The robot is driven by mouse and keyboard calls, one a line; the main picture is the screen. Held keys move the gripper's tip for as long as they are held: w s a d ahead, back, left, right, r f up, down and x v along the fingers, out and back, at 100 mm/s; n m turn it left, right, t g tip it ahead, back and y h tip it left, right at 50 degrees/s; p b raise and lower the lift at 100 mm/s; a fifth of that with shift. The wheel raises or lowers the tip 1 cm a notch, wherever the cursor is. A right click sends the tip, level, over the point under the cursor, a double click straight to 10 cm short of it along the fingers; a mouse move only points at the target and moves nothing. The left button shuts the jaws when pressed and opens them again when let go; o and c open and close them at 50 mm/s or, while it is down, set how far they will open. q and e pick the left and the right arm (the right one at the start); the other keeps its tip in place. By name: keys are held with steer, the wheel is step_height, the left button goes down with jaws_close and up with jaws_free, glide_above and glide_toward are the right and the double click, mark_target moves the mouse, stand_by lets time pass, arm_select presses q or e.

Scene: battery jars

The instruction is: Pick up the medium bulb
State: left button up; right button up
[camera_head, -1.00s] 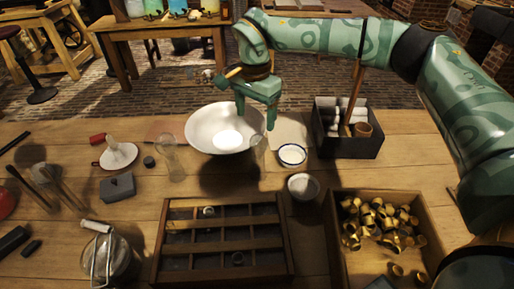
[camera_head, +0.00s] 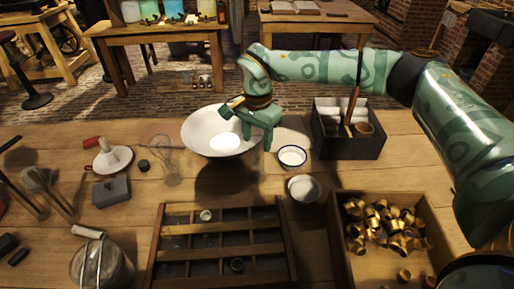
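My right gripper (camera_head: 257,141) points down just right of the wide white bowl (camera_head: 222,117), low over the table. Its two fingers stand apart, with a gap between them. I cannot make out whether clear glass is held there. A clear glass piece (camera_head: 171,166) stands on the table left of the bowl, clear of the gripper. I cannot tell which thing is the medium bulb. My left gripper is not in view.
Two small white enamel dishes (camera_head: 292,156) (camera_head: 303,188) lie right of the gripper. A dark box (camera_head: 346,146) stands beyond them. A divided wooden tray (camera_head: 220,239) and a wooden crate (camera_head: 338,232) of brass pieces are in front. A glass jar (camera_head: 101,266) stands front left.

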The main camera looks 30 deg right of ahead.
steer(key=shift+c, duration=1.1)
